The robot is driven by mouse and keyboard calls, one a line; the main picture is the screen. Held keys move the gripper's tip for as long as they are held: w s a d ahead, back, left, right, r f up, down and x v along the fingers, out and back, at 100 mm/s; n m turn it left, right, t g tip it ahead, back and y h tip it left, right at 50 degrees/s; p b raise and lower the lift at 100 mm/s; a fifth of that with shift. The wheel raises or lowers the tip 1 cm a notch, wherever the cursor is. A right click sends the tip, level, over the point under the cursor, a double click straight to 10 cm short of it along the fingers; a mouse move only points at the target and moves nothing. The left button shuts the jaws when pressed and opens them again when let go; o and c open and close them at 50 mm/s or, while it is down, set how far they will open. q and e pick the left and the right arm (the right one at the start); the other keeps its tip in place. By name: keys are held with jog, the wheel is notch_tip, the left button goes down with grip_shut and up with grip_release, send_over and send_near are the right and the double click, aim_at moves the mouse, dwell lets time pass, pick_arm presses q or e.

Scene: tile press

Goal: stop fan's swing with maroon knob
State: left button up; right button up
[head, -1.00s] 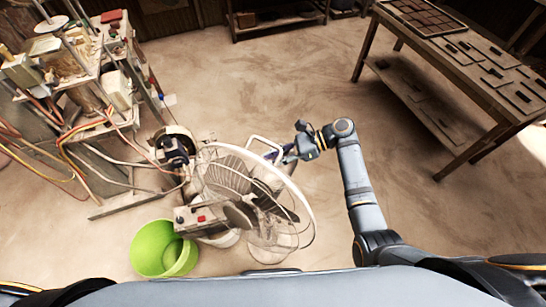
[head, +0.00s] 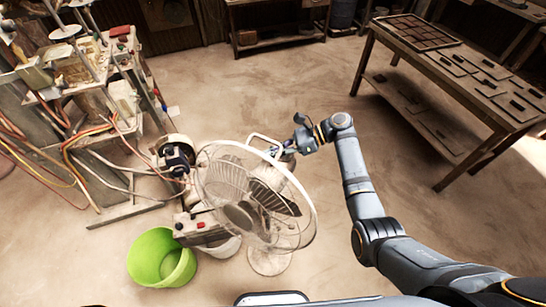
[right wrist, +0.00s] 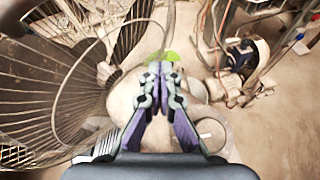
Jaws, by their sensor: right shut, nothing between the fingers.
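The fan (head: 282,170) stands in front of me in the head view, a round wire grille with a pale rim, on a round pale base (head: 270,262). In the right wrist view its grille (right wrist: 50,85) fills the left side. My right gripper (head: 284,152) is by the far right side of the fan's grille. In the right wrist view its fingers (right wrist: 160,70) are shut together with nothing between them. I cannot make out the maroon knob in either view. My left gripper is out of view.
A green bucket (head: 160,257) and a grey box with a red button (head: 201,226) stand left of the fan. A machine with hoses (head: 95,90) is at the left. A workbench (head: 450,70) with tiles is at the right. The floor between is clear.

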jog(key=shift+o, duration=1.2)
jog(key=shift+f, duration=0.1)
jog(key=shift+o, duration=1.2)
jog(key=o, duration=0.4)
jog(key=shift+o, duration=0.2)
jog(key=shift+s, duration=0.1)
jog(key=shift+d, duration=0.2)
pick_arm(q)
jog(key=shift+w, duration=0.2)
pick_arm(e)
jog(key=v, duration=1.1)
jog(key=shift+d, duration=0.3)
